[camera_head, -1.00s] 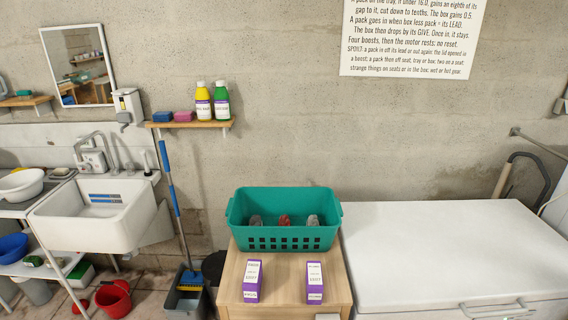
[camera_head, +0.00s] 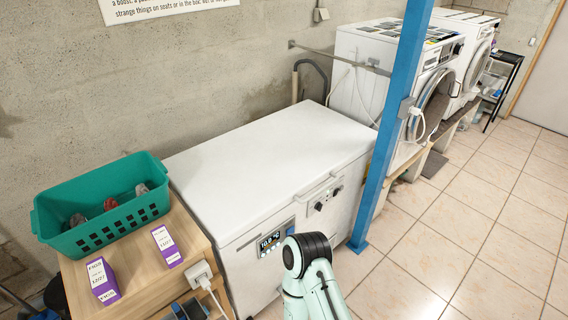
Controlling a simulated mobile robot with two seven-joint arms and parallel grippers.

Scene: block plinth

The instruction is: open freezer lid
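The white chest freezer (camera_head: 255,170) stands against the wall in the middle of the view. Its lid (camera_head: 240,165) lies flat and shut. A handle (camera_head: 322,187) sits at the lid's front edge. The front panel has a lit display (camera_head: 269,241) and two dark knobs. Part of my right arm shows at the bottom centre, in front of the freezer; its gripper cannot be made out. My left gripper is not in view.
A wooden cabinet (camera_head: 142,250) left of the freezer holds a teal basket (camera_head: 105,205) and two purple-white boxes. A blue post (camera_head: 392,130) stands at the freezer's right front. Washing machines (camera_head: 392,70) stand beyond. Tiled floor (camera_head: 450,235) is free at the right.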

